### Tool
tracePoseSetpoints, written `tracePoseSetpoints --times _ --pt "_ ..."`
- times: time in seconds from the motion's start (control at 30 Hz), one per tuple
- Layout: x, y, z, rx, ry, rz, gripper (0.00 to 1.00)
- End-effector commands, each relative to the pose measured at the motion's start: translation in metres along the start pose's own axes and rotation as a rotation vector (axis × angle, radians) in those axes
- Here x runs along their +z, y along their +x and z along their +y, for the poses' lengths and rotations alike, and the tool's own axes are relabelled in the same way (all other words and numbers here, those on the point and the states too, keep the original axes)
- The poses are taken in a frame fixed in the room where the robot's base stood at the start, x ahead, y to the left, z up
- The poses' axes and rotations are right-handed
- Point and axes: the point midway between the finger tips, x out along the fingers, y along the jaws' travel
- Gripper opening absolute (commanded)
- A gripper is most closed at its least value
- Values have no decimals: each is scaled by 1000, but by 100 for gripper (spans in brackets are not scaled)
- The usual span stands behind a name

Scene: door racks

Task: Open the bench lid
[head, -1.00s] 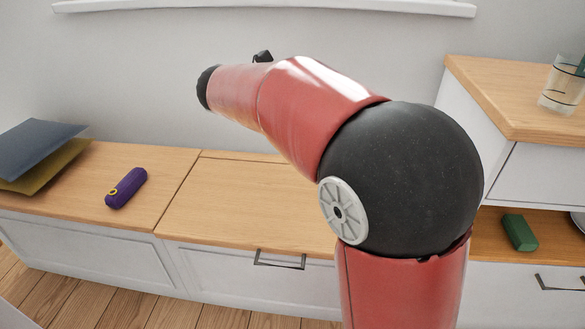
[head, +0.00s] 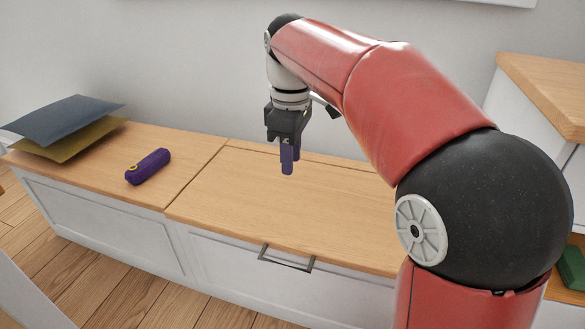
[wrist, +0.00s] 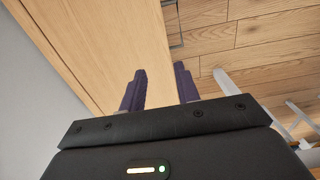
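The bench lid (head: 265,205) is a flat light-wood panel on the white bench, lying closed. A dark bar handle (head: 286,258) sits on the white front below the lid's front edge. In the wrist view the lid (wrist: 100,40) fills the upper left, and part of a dark handle (wrist: 175,25) shows at its edge. My gripper (head: 288,168) points down above the lid's rear half, apparently clear of it. In the wrist view its two purple fingers (wrist: 160,75) are apart with nothing between them.
A purple case (head: 148,167) and blue and yellow folders (head: 66,122) lie on the bench's left section. A taller wood-topped cabinet (head: 550,95) stands at the right, with a green block (head: 572,268) low beside it. The wall is close behind the bench.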

Motion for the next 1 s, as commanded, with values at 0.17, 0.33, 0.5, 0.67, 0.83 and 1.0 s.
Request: tracePoseSetpoints --times 0.17,0.33,0.5,0.67,0.83,1.0 --pt "0 20 0 0 -1 0 32" --pt "0 23 0 1 -1 0 32" --pt "0 23 0 1 -1 0 31" --pt "0 23 0 1 -1 -1 10" --pt "0 23 0 1 -1 -1 0" --pt "0 23 0 1 -1 -1 0"
